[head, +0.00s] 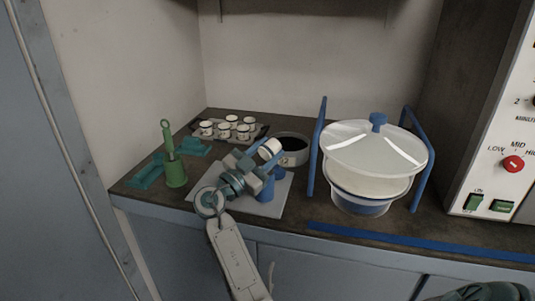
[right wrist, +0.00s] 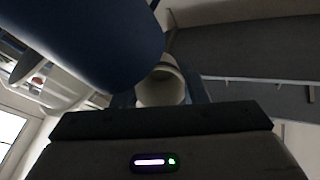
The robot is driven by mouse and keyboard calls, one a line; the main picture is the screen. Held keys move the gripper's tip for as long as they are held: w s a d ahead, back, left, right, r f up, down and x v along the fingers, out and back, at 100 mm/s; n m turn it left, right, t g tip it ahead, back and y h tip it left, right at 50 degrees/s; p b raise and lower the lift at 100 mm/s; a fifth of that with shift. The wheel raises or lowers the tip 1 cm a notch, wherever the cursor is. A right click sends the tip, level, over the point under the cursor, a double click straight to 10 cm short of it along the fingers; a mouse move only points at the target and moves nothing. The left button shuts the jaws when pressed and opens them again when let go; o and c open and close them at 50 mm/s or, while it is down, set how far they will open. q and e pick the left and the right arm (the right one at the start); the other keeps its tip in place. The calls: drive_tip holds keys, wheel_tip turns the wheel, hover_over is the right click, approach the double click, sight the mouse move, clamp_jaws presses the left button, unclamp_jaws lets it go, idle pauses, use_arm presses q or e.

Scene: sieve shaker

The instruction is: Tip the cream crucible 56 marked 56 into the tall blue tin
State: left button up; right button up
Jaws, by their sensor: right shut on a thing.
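The cream crucible (head: 270,148) is held tilted, nearly on its side, in my right gripper (head: 259,161). In the right wrist view the crucible (right wrist: 162,88) sits between the fingers; its number cannot be read. The tall blue tin (head: 266,189) stands on a grey mat below the gripper, partly hidden by it. In the right wrist view a large blue cylinder, apparently the tin (right wrist: 100,40), fills the upper left, close to the crucible. The crucible's contents cannot be seen.
Several cream crucibles stand on a tray (head: 258,134) at the back. A round grey pan (head: 291,158) is just right of the gripper. A lidded white vessel (head: 370,165) stands between blue rails further right. A green holder (head: 175,174) and teal pieces (head: 146,175) are left.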

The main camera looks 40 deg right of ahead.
drive_tip(key=shift+d+r+y+p, duration=0.25)
drive_tip(key=shift+r+y+p, duration=0.35)
drive_tip(key=shift+y+p, duration=0.6)
drive_tip(key=shift+g+y, duration=0.3)
drive_tip(key=shift+y, duration=0.2)
drive_tip(key=shift+d+f+p, duration=0.1)
drive_tip(key=shift+f+p, duration=0.05)
drive_tip(key=shift+p, duration=0.2)
drive_tip(key=shift+w+f+y, duration=0.1)
drive_tip(key=shift+f+y, duration=0.1)
drive_tip(key=shift+y, duration=0.1)
drive_tip(key=y+p, duration=0.1)
drive_tip(key=r+y+p, duration=0.1)
drive_tip(key=y+p, duration=0.1)
drive_tip(key=shift+d+r, duration=0.3)
drive_tip(key=shift+d+f+g+y+p, duration=0.15)
drive_tip(key=shift+g+y+p, duration=0.25)
drive_tip(key=shift+y+p, duration=0.25)
drive_tip(key=shift+f, duration=0.2)
drive_tip(key=shift+r+y, duration=0.1)
drive_tip(key=shift+y, duration=0.15)
